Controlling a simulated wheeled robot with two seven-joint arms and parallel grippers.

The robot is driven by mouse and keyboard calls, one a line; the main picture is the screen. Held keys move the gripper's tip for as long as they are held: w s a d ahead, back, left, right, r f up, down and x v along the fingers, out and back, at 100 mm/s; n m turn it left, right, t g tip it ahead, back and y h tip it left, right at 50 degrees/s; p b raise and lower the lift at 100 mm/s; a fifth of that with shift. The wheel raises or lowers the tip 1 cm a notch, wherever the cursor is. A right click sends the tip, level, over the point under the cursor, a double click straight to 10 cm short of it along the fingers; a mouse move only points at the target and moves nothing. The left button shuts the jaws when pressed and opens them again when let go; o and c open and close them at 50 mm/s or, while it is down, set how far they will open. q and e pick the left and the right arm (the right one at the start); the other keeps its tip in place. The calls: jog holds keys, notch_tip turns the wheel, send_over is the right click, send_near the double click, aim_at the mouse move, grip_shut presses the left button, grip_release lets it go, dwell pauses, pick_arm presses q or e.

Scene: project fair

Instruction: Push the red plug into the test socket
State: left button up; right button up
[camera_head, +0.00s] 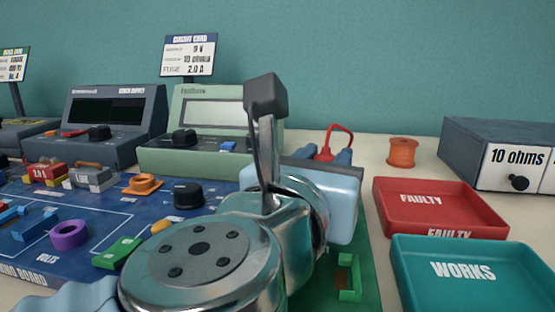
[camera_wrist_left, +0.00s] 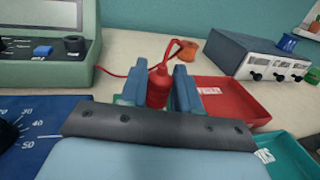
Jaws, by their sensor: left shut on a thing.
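The red plug (camera_wrist_left: 158,86) is upright between the two blue fingers of my left gripper (camera_wrist_left: 158,92) in the left wrist view, shut on it. A red lead runs from the plug left toward the green meter. In the head view my left gripper (camera_head: 326,156) points away, beyond its wrist, and only the top of the red plug (camera_head: 324,153) and its looped lead show. The plug's lower end is hidden behind the gripper body in both views. I cannot make out the test socket; my arm and gripper cover that area. My right gripper is not in view.
The green meter (camera_head: 212,158) stands behind the blue board (camera_head: 70,205). A red FAULTY tray (camera_head: 435,183) and a teal WORKS tray (camera_head: 405,262) lie right of my gripper. An orange spool (camera_head: 402,152) and a grey drawer box (camera_head: 470,148) stand farther back.

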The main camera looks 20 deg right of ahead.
pick_arm(q)
jog(key=shift+f, duration=0.15)
jog(key=o, duration=1.6)
notch_tip(320, 180, up, 3)
jog(key=p, duration=0.2)
jog(key=shift+p, duration=0.4)
jog(key=shift+r+p, duration=2.45)
jog(key=shift+r, duration=0.1)
